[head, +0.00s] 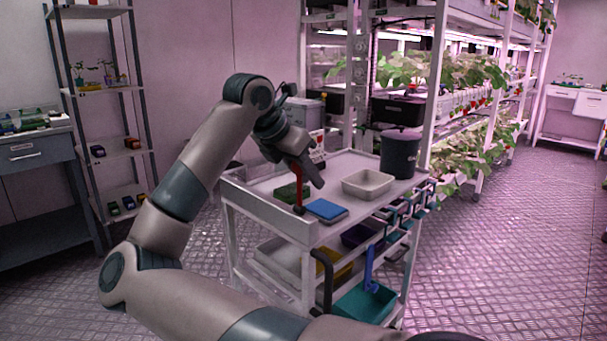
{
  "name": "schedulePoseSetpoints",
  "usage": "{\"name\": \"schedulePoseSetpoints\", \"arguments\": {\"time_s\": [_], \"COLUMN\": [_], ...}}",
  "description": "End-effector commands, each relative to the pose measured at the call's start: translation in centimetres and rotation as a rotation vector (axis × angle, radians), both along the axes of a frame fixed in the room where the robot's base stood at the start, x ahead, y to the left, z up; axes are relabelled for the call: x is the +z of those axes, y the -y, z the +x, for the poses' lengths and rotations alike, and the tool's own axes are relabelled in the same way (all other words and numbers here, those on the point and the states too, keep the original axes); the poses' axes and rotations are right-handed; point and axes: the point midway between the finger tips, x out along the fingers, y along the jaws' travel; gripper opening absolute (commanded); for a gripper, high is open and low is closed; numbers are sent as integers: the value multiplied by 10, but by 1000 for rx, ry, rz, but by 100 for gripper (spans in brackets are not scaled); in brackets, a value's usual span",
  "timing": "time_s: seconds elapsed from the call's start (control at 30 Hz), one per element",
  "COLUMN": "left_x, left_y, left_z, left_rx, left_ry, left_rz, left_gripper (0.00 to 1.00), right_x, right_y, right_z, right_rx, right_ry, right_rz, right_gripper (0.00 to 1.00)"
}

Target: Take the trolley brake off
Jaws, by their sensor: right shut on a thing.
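The white trolley (268,215) stands in the middle of the head view, in front of the berry racks. A red brake lever (299,188) stands nearly upright on a dark pivot at the trolley's near top edge. My right gripper (308,176) points down at the lever from above and is shut on its upper part. The fingers partly hide the lever's top. My left gripper is not in view.
The trolley top holds a green item (287,192), a blue pad (326,208), a pale tray (368,182) and a dark bin (400,155). Several coloured bins sit below. The floor (490,260) on the right is clear. A shelf (100,90) stands at left.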

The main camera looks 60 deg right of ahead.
Motion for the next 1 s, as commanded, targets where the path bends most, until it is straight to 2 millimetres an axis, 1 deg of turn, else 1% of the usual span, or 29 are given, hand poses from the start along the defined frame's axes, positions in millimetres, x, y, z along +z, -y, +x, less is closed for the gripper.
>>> {"name": "schedulePoseSetpoints", "arguments": {"time_s": [0.43,0.47,0.5,0.53,0.83,1.0], "left_x": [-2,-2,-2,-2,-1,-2], "left_y": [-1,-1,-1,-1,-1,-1], "left_z": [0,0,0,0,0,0], "left_rx": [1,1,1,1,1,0], "left_ry": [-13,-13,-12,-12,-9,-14], "left_rz": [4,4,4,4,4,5], "left_gripper": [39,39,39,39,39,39], "right_x": [0,0,0,0,0,4], "right_y": [1,1,1,1,1,-2], "right_z": [0,0,0,0,0,1], "right_rx": [0,0,0,0,0,0], "right_ry": [5,5,5,5,4,4], "right_rz": [15,15,15,15,16,17], "right_gripper": [0,28,38,44,44,44]}}
